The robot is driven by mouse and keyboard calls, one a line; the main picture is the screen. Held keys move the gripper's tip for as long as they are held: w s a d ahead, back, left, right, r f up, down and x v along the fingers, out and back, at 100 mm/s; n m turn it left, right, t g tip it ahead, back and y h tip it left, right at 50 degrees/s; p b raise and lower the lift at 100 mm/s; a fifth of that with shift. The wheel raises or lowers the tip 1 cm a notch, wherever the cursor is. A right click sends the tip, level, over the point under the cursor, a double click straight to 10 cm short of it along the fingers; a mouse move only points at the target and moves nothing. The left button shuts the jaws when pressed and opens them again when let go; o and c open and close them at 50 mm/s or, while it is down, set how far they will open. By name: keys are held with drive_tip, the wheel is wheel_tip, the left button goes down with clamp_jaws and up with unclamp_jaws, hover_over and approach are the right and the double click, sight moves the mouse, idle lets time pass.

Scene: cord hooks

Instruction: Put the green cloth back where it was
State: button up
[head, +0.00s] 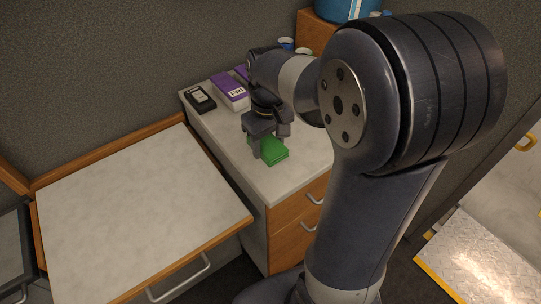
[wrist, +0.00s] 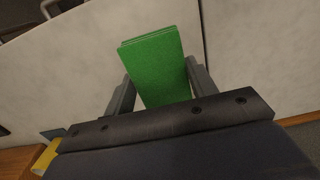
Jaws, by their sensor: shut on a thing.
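The green cloth (head: 273,152) is a folded, bright green block over the front part of the white-topped drawer cabinet in the head view. In the wrist view the green cloth (wrist: 156,62) sits between the two fingers. My gripper (head: 268,150) points down and is shut on the cloth. In the wrist view my gripper (wrist: 158,90) has one finger on each side of it. I cannot tell whether the cloth touches the cabinet top.
The cabinet top (head: 290,187) is bare around the cloth. A purple box (head: 230,90) and a black device (head: 200,99) stand at its back left. A lower pale worktop (head: 140,220) at left is empty. Blue cups (head: 287,44) stand behind my arm.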

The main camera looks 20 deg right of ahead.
sight(269, 144)
drive_tip(key=shift+f, duration=2.6)
drive_tip(key=shift+f, duration=0.2)
drive_tip(key=o, duration=1)
drive_tip(key=shift+r, duration=0.1)
wheel_tip(269, 144, up, 12)
drive_tip(key=shift+r+p, duration=0.15)
drive_tip(key=shift+p, duration=0.15)
drive_tip(key=shift+o, duration=0.6)
